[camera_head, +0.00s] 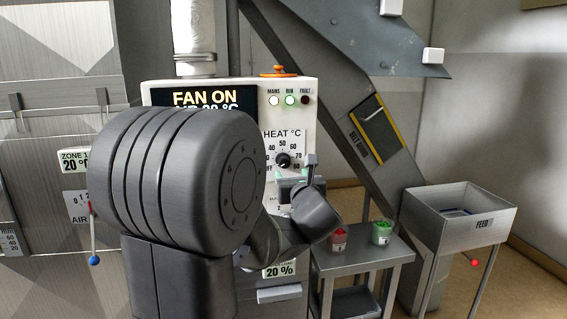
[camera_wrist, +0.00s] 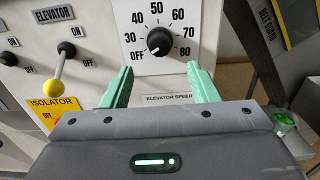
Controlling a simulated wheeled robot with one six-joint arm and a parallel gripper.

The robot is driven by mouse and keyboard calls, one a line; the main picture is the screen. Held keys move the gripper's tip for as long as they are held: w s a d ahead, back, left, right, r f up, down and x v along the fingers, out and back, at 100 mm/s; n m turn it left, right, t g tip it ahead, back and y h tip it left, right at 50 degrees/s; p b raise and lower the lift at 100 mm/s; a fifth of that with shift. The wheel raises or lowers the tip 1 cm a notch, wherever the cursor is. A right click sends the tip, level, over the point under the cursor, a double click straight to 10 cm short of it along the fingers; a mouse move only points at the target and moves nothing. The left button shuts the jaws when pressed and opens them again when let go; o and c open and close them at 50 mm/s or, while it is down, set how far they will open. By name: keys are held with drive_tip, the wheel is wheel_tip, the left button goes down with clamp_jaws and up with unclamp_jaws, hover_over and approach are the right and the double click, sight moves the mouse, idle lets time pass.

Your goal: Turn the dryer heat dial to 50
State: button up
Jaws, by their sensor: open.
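The heat dial is a round black knob (camera_wrist: 160,42) on a white panel, with a scale around it from OFF through 30 to 80. Its pale mark seems to point to the lower left, towards OFF; this is small. The 50 label is straight above the knob. It also shows in the head view (camera_head: 283,160) under "HEAT °C". My gripper (camera_wrist: 160,79) is open and empty, with green fingers spread just below the knob on either side of it. I see no contact with the knob. In the head view my arm hides much of the panel.
A feed hopper (camera_head: 457,220) stands at the right.

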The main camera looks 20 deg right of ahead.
sight(285, 165)
drive_tip(key=p+x, duration=0.2)
drive_tip(key=x, duration=0.7)
drive_tip(key=c, duration=1)
